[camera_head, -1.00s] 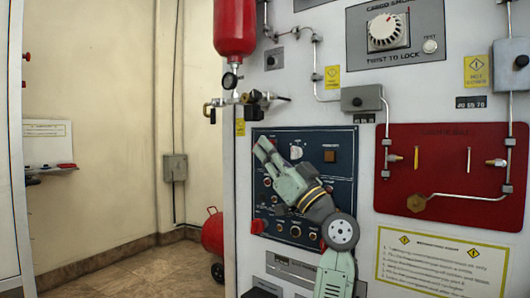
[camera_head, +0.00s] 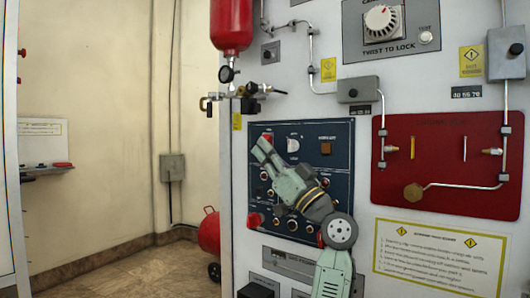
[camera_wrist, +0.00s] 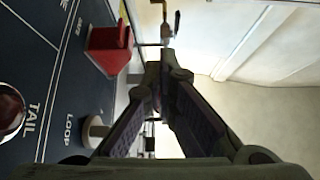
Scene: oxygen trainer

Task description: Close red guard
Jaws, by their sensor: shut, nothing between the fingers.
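A red guard (camera_wrist: 108,48) stands out from the dark blue panel in the wrist view, left of my fingertips. Its outer part projects away from the panel face. A red piece (camera_head: 267,137) at the panel's upper left in the head view looks like the same guard, partly hidden by my gripper. My gripper (camera_head: 260,144) is in front of the panel's left side, just below that piece. In the wrist view my gripper (camera_wrist: 163,75) is shut and empty, with a small gap between its tips and the guard. I cannot tell their depth.
The blue panel (camera_head: 338,170) carries knobs and lettering reading TAIL and LOOP. Another red piece (camera_head: 255,219) sits at its lower left. Brass valve fittings (camera_head: 245,90) and a red cylinder (camera_head: 232,25) are above. Open room lies left of the cabinet.

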